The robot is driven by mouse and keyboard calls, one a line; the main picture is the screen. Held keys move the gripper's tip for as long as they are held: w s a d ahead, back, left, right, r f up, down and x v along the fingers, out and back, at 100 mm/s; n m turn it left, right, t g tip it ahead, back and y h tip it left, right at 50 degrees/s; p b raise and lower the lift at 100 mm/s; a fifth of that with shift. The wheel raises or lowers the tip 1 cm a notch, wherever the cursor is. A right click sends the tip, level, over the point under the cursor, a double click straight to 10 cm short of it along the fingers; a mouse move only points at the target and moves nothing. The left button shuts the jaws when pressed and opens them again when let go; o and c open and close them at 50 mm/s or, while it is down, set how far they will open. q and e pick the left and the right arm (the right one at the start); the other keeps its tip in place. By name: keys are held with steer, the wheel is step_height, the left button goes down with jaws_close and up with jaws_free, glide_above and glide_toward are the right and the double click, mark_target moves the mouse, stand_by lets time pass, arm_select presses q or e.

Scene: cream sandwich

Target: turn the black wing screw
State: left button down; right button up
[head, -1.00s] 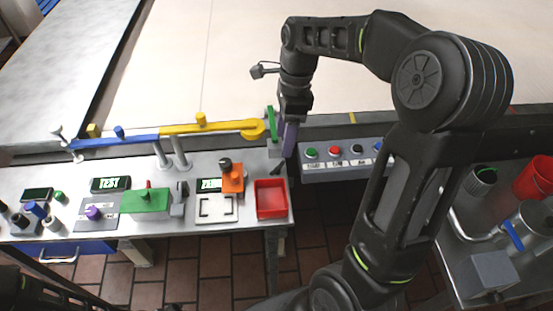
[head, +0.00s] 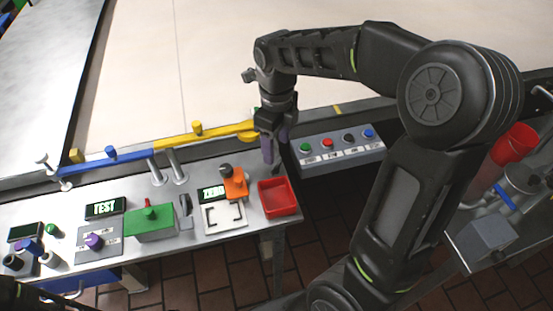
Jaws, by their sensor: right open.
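I cannot single out a black wing screw with certainty. A round black knob (head: 225,169) sits at the top of an orange block (head: 236,186) on the bench, and a small dark upright part (head: 185,207) stands beside the green box (head: 150,224); their shapes are too small to read. My right gripper (head: 272,155) points down, open, just behind the red tray (head: 279,197) and to the right of the orange block. It appears apart from both dark parts. My left gripper is out of sight; only a dark piece of my arm shows in the lower left corner.
A blue and yellow bar (head: 185,142) runs along the bench's back edge on metal posts. A grey button box (head: 340,148) lies right of the gripper. A white plate with a black frame mark (head: 224,217) lies left of the tray. My right arm covers much of the right side.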

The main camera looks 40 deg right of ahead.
mark_target(276, 165)
step_height(276, 165, down, 6)
steer(key=shift+f+p, duration=0.15)
steer(key=shift+p, duration=0.15)
steer(key=c, duration=1.1)
